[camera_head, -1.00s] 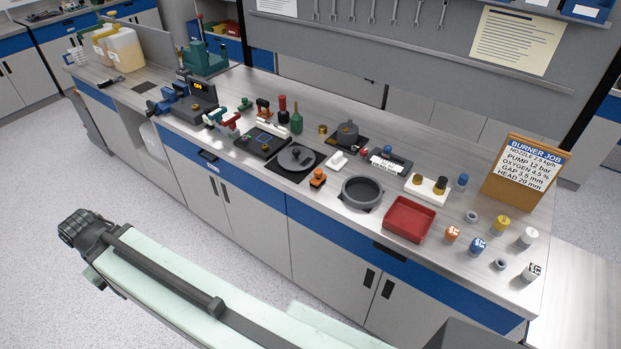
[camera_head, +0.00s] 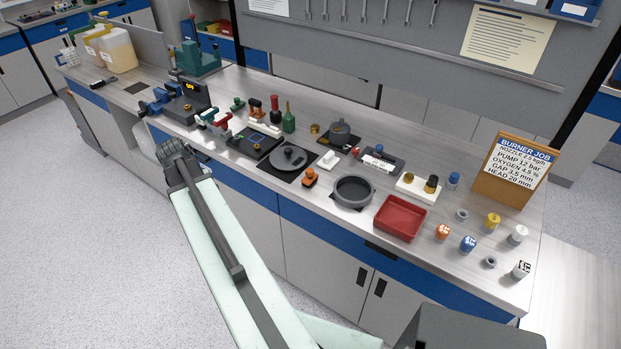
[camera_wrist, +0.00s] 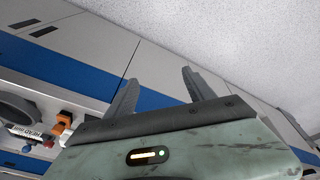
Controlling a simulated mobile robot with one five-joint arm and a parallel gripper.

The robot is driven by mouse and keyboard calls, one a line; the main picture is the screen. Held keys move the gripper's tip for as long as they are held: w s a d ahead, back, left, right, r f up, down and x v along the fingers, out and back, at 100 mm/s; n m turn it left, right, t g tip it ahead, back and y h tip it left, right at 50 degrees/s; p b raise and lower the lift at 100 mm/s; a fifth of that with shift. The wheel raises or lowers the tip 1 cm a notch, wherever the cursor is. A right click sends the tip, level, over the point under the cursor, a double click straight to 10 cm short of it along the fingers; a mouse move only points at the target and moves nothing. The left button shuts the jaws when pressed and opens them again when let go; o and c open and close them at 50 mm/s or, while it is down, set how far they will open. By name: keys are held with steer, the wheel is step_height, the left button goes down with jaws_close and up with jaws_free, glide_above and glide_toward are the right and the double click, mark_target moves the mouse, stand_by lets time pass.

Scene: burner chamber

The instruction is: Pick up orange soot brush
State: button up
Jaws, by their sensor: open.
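A small orange piece with a dark top (camera_head: 310,178) stands near the front edge of the bench, left of a round grey dish. An orange piece, probably the same one, shows at the left of the wrist view (camera_wrist: 62,122). Another orange-brown upright piece (camera_head: 254,106) stands farther back, beside a red-topped one and a green one. I cannot tell for sure which is the soot brush. My gripper (camera_head: 173,150) is by the bench's front edge, left of both and apart from them. Its two fingers (camera_wrist: 158,94) are spread and empty in the wrist view.
The grey dish (camera_head: 354,204) and red tray (camera_head: 384,230) lie to the right along the front edge. A black plate with a grey disc (camera_head: 290,158) is left of the near orange piece. Small clamps (camera_head: 216,123) stand near my gripper. The floor at left is free.

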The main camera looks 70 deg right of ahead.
steer(key=s+d+m+g+h, duration=0.1)
steer(key=s+d+m, duration=0.5)
steer(key=s+d, duration=0.9)
steer(key=m+g, duration=0.1)
steer(key=m, duration=0.3)
glide_toward(307, 172)
steer(key=shift+h, duration=0.3)
steer(key=x, duration=0.5)
steer(key=shift+s+d, duration=0.1)
steer(key=shift+d, duration=0.05)
steer(key=b+x, duration=0.2)
steer(key=shift+f, duration=0.35)
steer(key=b+x, duration=0.5)
steer(key=shift+f, duration=0.3)
steer(key=shift+r, duration=0.2)
jaws_close()
